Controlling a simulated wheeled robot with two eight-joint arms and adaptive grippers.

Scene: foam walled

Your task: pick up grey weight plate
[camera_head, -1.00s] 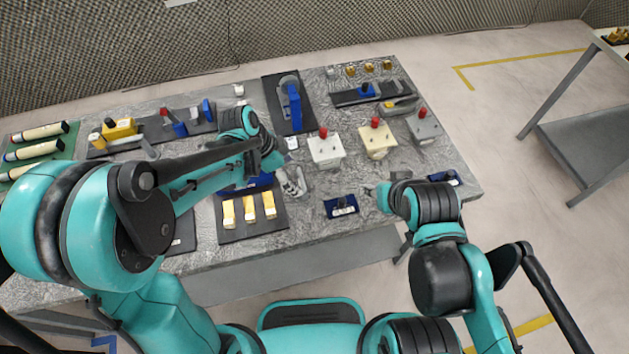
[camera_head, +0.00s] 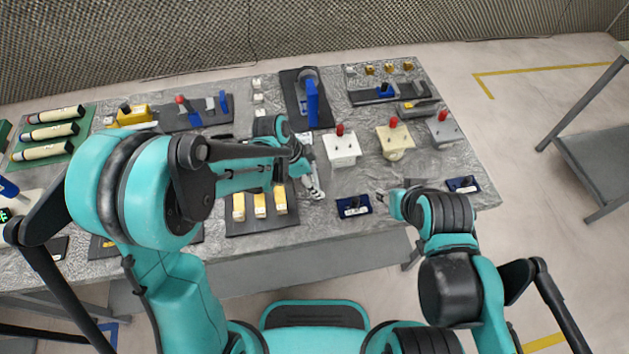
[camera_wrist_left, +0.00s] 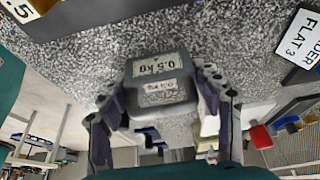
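The grey weight plate (camera_wrist_left: 160,88) is a block with white labels, one reading 0.5 kg, in the middle of the left wrist view. My left gripper (camera_wrist_left: 162,100) has one finger on each side of it, close to its sides. Whether both pads press on it I cannot tell. In the head view my left gripper (camera_head: 314,183) is low over the table, left of a white box with a red knob. I cannot make out the plate there. My right gripper (camera_head: 383,198) is mostly hidden by its own arm, near the table's front edge.
The white box (camera_head: 341,150) and a cream box (camera_head: 396,143) stand right of the left gripper. A dark tray with yellow blocks (camera_head: 260,206) lies to its left. A small blue-black holder (camera_head: 353,206) lies between the grippers. The table (camera_head: 455,170) is crowded.

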